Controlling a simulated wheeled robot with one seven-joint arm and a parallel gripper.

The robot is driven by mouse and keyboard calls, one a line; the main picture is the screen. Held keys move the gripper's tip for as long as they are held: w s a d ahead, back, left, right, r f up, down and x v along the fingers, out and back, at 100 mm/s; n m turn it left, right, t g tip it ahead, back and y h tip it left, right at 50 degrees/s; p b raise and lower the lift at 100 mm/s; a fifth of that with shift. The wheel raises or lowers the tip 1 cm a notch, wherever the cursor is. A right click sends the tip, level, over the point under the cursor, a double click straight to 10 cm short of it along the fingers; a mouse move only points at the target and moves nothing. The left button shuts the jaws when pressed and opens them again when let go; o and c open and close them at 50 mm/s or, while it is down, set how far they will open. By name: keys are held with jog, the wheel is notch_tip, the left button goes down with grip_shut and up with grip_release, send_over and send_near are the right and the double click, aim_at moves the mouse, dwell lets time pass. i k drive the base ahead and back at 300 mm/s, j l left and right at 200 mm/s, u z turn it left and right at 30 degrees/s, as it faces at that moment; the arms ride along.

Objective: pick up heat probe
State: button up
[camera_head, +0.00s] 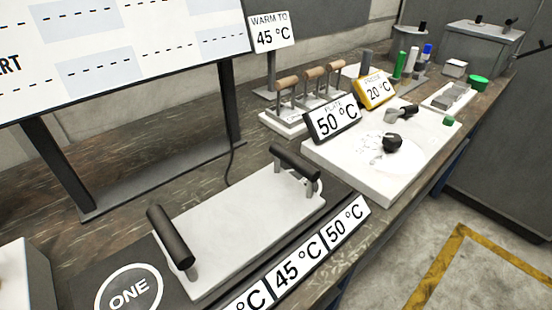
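A yellow-framed display (375,90) reads 20 °C under a small label that looks like "PROBE". It stands on the bench behind the white plate unit, beside a black display (334,119) marked PLATE 50 °C. A grey piece with a dark end (401,115) lies on the white plate unit (350,175), near a round black knob-like piece (392,142). I cannot tell for sure which of these is the heat probe. My gripper is not in view.
Wooden-handled tools (308,85) stand in a rack behind. Coloured pens (410,62) stand further right. A sign (270,32) reads WARM TO 45 °C. Floor is open at right.

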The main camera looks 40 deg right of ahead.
aim_at(367, 56)
jog(key=l+u, duration=0.2)
jog(key=l, duration=0.55)
jog(key=k+l+u, duration=0.2)
jog(key=l, duration=0.55)
jog(key=i, duration=0.05)
